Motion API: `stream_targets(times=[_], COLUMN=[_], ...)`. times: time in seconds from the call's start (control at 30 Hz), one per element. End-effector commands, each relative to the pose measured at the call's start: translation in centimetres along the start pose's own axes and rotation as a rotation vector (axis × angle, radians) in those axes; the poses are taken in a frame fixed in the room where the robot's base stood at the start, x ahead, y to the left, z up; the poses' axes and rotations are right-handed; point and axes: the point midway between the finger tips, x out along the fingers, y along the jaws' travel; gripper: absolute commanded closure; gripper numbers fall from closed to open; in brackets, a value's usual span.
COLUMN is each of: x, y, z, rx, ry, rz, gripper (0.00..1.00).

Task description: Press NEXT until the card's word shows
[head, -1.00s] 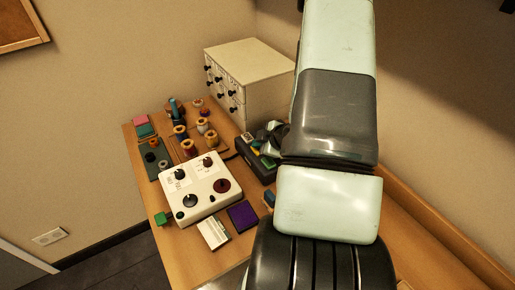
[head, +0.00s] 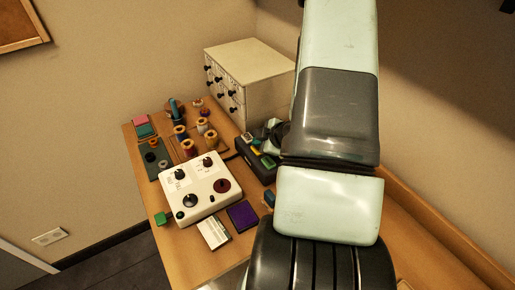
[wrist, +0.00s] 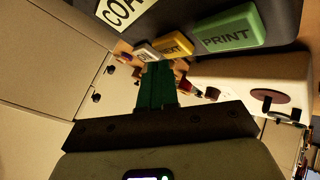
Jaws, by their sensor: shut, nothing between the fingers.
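The dark device (head: 248,158) sits on the table, partly behind my arm. In the wrist view its yellow NEXT button (wrist: 172,46) lies between a pale button (wrist: 147,52) and the green PRINT button (wrist: 228,28). Its display (wrist: 122,10) shows "COA", with the rest cut off by the frame. My gripper (wrist: 157,68) is shut and empty, its green fingertips close to the NEXT and pale buttons; I cannot tell whether they touch. A white card (head: 213,232) with print too small to read lies at the table's front.
A white control box (head: 198,187) with dark knobs stands left of the device. Behind are a drawer cabinet (head: 247,75) and several thread spools (head: 181,132). A purple square (head: 242,216) lies beside the card.

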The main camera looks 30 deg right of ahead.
Motion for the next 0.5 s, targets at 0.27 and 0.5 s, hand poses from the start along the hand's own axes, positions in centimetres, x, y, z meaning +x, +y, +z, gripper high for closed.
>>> stream_targets(times=[0.27,0.5], x=[-0.3,-0.86], y=[0.19,0.71], z=[-0.23,-0.65], rx=[0.001,-0.001], ry=[0.001,0.001], rz=[0.0,0.003], gripper=[1.0,1.0])
